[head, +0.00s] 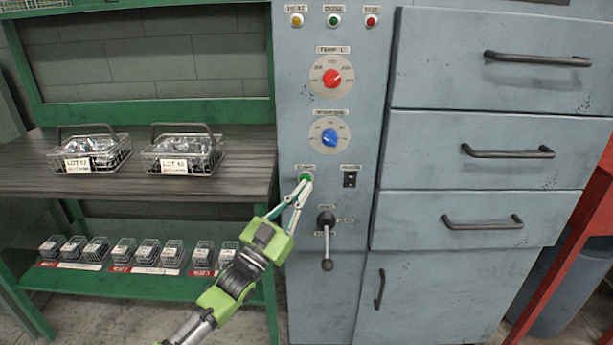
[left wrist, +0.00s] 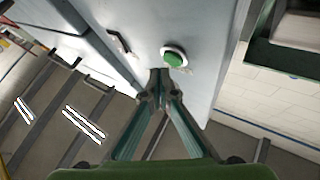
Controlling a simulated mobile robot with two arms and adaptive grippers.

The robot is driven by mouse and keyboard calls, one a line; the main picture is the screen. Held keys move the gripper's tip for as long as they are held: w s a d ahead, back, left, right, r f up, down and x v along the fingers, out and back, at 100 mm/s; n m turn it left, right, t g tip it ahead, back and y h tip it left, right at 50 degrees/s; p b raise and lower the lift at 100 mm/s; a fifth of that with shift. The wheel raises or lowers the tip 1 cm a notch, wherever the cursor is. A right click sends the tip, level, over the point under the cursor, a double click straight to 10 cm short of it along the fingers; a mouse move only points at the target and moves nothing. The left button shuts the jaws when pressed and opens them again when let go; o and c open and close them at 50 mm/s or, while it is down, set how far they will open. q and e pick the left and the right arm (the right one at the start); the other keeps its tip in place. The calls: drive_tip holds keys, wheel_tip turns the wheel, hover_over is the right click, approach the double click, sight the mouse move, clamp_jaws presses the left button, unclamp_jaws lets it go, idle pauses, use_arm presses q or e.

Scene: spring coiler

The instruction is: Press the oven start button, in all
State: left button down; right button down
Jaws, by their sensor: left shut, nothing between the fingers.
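The green start button (head: 305,177) sits on the grey oven's control panel (head: 300,230), below the blue dial. In the left wrist view the button (left wrist: 174,58) is a green cap in a pale ring. My left gripper (head: 303,184) is shut and empty. Its fingertips (left wrist: 159,75) are at the button's lower edge in the head view. In the left wrist view they appear just below the button, with a small gap in the picture. I cannot tell whether they touch it. My right gripper is not in view.
A red dial (head: 332,78) and a blue dial (head: 329,137) are above the button. A black switch (head: 349,179) and a lever (head: 326,222) are to its right and below. Wire baskets (head: 182,153) stand on the left bench (head: 40,165). Drawers (head: 480,150) are on the right.

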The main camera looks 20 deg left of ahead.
use_arm(q)
drive_tip(key=shift+r, duration=0.1)
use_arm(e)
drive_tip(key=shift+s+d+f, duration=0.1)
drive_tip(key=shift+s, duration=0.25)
use_arm(q)
drive_tip(key=shift+w, duration=0.15)
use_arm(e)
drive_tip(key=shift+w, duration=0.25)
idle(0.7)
use_arm(q)
drive_tip(key=shift+w+a, duration=0.15)
drive_tip(key=shift+w, duration=0.2)
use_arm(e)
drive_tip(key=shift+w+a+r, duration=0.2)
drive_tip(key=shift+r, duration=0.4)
use_arm(q)
drive_tip(key=shift+b, duration=0.3)
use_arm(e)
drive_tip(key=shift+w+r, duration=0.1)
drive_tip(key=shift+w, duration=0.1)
